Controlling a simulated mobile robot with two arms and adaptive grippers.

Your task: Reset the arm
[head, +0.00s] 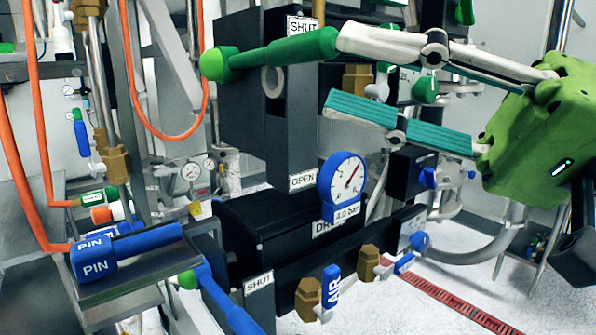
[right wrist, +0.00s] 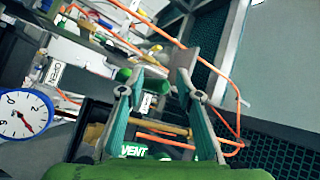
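My right gripper (head: 332,74) has a green body and pale fingers with teal pads. It reaches in from the right with its fingers apart and nothing visible between them. The upper fingertip overlaps the end of a green lever handle (head: 285,51) by the SHUT plate; I cannot tell whether they touch. In the right wrist view the two fingers of my right gripper (right wrist: 160,75) are also spread. My left gripper is not in view.
A black valve panel (head: 240,110) stands behind the lever. A pressure gauge (head: 342,182) is below the fingers. A blue PIN handle (head: 95,259) lies at the lower left. Orange hoses (head: 27,190) hang at left. White floor (head: 455,270) shows lower right.

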